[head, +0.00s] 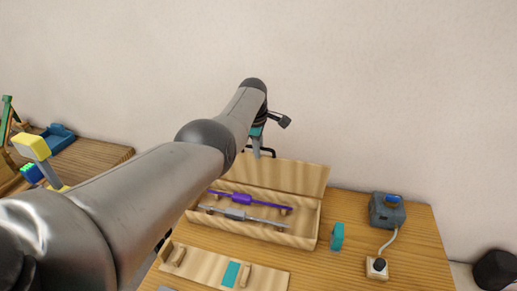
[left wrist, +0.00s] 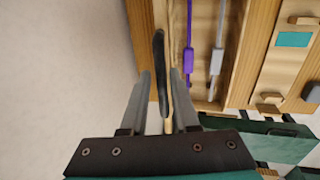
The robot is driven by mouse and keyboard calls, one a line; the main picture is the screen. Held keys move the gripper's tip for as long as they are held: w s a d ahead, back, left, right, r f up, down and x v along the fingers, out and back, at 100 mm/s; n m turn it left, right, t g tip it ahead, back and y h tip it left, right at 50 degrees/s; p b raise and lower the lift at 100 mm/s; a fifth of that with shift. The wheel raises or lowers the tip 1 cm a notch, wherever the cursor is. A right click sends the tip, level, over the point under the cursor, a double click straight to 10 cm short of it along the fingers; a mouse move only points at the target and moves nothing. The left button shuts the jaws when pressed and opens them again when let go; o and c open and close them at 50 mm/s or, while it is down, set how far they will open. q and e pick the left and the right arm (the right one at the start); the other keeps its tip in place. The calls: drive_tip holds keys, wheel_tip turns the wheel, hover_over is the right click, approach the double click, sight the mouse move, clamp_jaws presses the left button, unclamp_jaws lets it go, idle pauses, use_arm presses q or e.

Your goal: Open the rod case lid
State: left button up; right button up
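The wooden rod case (head: 308,229) stands on the table with its lid (head: 302,177) raised upright along the back side. A purple rod (head: 262,203) and a grey rod (head: 264,219) lie inside; both also show in the left wrist view. My left gripper (head: 263,150) is at the lid's upper edge, partly hidden by my arm. In the left wrist view, its two fingers (left wrist: 160,75) straddle the dark handle (left wrist: 159,50) and lid edge, with narrow gaps visible beside the handle. The gripper looks open. My right gripper is not in view.
A wooden rack (head: 213,264) with a teal patch lies in front of the case. A teal piece (head: 337,236), a grey device (head: 387,211) and a corded switch box (head: 377,268) stand to the right. A yellow-topped object (head: 32,147) and blue items are at left. A wall rises behind.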

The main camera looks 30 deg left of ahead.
use_arm(q)
drive_tip(key=shift+o, duration=1)
drive_tip(key=shift+d, duration=0.1)
drive_tip(key=shift+s, duration=0.1)
drive_tip(key=p+v, duration=0.2)
drive_tip(key=shift+r+p, duration=0.3)
drive_tip(key=shift+r, duration=0.15)
drive_tip(key=a+v, duration=0.1)
drive_tip(key=v, duration=1.1)
drive_tip(key=shift+d+r, duration=0.2)
drive_tip(key=shift+d, duration=0.25)
